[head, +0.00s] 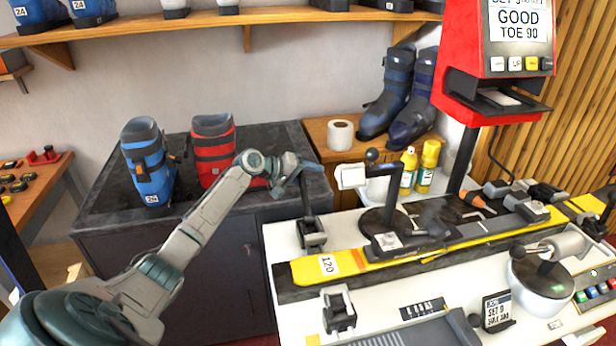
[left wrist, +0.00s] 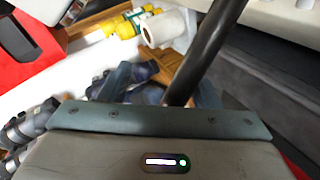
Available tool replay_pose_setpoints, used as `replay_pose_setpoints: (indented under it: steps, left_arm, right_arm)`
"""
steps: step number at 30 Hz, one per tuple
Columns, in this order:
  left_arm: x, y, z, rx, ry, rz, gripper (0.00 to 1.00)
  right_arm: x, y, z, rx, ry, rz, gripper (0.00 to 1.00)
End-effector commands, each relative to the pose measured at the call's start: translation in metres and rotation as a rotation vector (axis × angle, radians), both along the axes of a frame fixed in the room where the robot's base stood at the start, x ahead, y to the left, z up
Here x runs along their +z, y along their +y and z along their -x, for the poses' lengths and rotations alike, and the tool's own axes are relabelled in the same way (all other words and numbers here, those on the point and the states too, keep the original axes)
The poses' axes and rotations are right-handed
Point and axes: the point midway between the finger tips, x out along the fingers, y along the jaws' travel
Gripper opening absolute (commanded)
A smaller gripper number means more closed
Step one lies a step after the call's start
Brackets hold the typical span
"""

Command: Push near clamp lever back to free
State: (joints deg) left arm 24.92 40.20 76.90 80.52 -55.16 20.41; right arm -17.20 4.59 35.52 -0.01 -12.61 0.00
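A dark clamp (head: 312,236) stands at the left end of the white bench, behind the yellow ski (head: 345,264). Its black lever (head: 307,199) stands nearly upright. My left gripper (head: 302,168) is at the lever's top. The same dark rod (left wrist: 207,45) runs down between my left fingers (left wrist: 165,92) in the left wrist view. The fingers look apart, with a gap beside the rod; contact is unclear. A similar dark clamp (head: 338,312) stands in front of the ski; no raised lever shows on it. My right gripper is not in view.
A dark cabinet (head: 100,215) with a blue boot (head: 147,165) and a red boot (head: 214,145) stands behind my left arm. A paper roll (head: 340,134), yellow bottles (head: 428,160) and a ball-knobbed lever post (head: 385,205) stand to the gripper's right.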

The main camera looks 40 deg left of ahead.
Motion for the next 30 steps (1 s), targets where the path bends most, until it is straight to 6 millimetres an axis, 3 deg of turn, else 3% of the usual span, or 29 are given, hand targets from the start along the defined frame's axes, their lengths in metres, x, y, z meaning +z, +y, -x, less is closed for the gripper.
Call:
replay_pose_setpoints:
  steps: [11,24,30]
  left_arm:
    - [0.002,0.008,0.009,0.003,0.000,-0.008,0.57]
    - [0.031,0.038,0.063,0.001,0.002,-0.008,0.57]
    - [0.040,0.046,0.078,0.000,0.002,-0.005,0.57]
  right_arm:
    - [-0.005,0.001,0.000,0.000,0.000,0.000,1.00]
    - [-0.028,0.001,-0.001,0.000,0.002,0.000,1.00]
    - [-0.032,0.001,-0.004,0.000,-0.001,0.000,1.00]
